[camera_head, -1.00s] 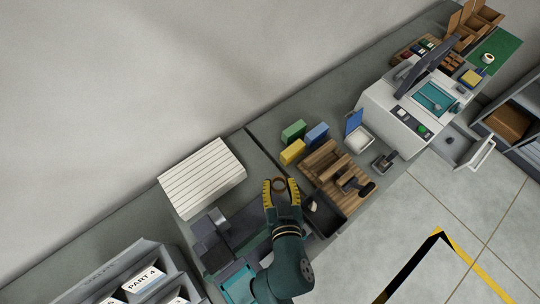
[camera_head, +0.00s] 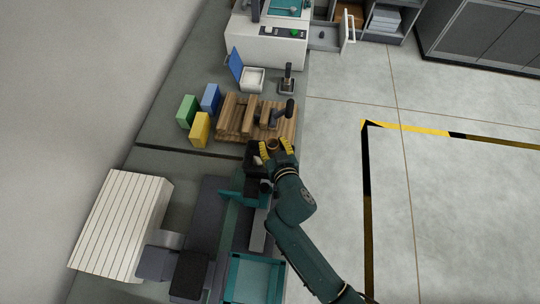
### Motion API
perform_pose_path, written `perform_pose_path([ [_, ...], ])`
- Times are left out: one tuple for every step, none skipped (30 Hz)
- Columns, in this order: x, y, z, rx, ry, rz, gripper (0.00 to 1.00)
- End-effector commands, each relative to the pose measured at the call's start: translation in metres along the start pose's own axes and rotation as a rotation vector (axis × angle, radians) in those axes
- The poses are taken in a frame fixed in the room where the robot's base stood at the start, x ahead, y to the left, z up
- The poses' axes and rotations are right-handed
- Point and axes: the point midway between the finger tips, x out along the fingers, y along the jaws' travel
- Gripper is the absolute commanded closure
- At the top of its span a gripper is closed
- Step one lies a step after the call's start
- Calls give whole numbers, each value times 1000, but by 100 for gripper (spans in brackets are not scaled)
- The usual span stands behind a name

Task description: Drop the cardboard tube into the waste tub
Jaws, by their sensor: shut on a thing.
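My gripper (camera_head: 277,150), with yellow fingertips, is shut on the brown cardboard tube (camera_head: 272,144). The tube's round open end shows between the fingers. A small black open tub (camera_head: 251,152) sits at the bench's front edge, at the near end of the wooden rack, with a light thing inside. It may be the waste tub; no label shows. My gripper is over or just beside its right part and hides some of it. The height of the tube above it cannot be told.
A wooden rack (camera_head: 234,116) with a black-handled tool stands beyond the tub. Green (camera_head: 187,111), yellow (camera_head: 200,129) and blue (camera_head: 210,98) boxes stand left of it. A white ribbed block (camera_head: 118,225) lies at lower left. Open floor (camera_head: 430,200) is on the right.

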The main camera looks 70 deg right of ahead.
Motion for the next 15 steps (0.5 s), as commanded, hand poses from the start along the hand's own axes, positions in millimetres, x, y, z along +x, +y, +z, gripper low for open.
perform_pose_path([
  [6, 0, 14, -1, -1, 0, 72],
  [7, 0, 18, -1, 0, 0, 72],
  [9, 0, 23, -1, 0, 0, 72],
  [11, 0, 26, -1, 0, 0, 72],
  [12, 0, 29, -1, 0, 0, 72],
  [13, 0, 32, -1, 0, 0, 72],
  [14, 0, 33, -1, 0, 0, 72],
  [14, 0, 34, -1, 0, 0, 72],
  [14, 0, 34, -1, 0, 0, 72],
  [14, 0, 34, 0, 1, 0, 72],
  [14, 0, 34, 0, 1, 0, 72],
  [14, 0, 33, 0, 1, 0, 72],
  [14, 0, 33, 0, 1, 0, 72],
  [14, 0, 33, 0, 0, 0, 72],
  [14, 0, 33, -1, 0, 0, 72],
])
